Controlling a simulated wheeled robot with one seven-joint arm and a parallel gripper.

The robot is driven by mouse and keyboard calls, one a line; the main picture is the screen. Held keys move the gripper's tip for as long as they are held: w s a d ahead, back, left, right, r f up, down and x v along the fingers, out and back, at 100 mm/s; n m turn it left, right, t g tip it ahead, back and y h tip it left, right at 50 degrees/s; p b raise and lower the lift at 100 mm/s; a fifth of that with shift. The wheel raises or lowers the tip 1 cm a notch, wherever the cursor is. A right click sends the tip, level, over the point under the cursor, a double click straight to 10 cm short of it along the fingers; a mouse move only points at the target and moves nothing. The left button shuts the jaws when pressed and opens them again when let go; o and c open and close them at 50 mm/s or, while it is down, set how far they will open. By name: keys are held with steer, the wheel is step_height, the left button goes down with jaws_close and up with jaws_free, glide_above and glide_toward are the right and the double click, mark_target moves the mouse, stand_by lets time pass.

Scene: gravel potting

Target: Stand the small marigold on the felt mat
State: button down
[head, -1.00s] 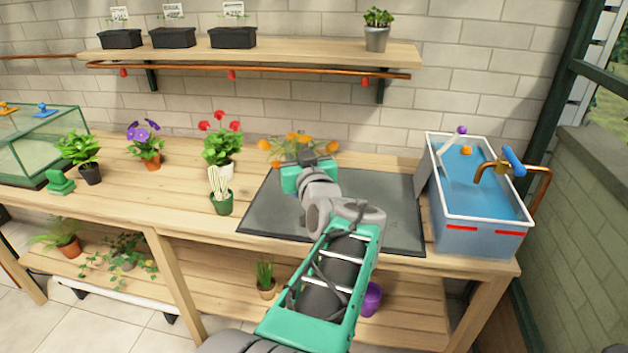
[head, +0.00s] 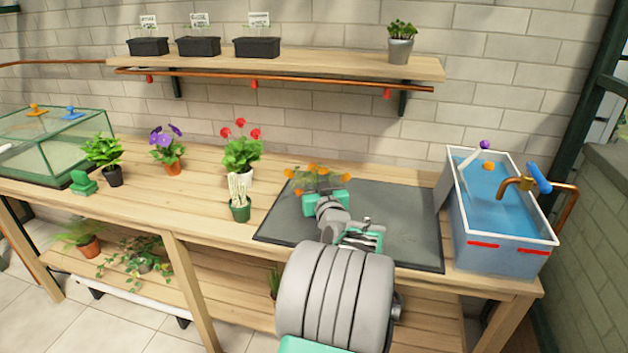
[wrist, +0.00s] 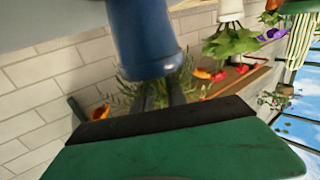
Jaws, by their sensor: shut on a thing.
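The small marigold (head: 316,178) has orange flowers and feathery green leaves. In the head view it shows at the back left of the dark grey felt mat (head: 395,215), and its pot is hidden behind my gripper (head: 325,198). In the wrist view, which is upside down, the marigold's blue pot (wrist: 143,40) hangs from the top edge, with leaves and orange flowers below it. My gripper (wrist: 157,96) is shut on the marigold. The pot's base is out of view, so I cannot tell whether it touches the mat.
A cactus in a green pot (head: 240,206) stands just left of the mat. A red-flowered plant (head: 241,153) and a purple-flowered plant (head: 167,148) stand further left. A water trough (head: 505,215) stands right of the mat. The mat's middle and right look bare.

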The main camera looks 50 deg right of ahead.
steer(key=c, duration=1.3)
jaws_free()
steer(key=shift+f, duration=0.1)
steer(key=shift+c, duration=0.2)
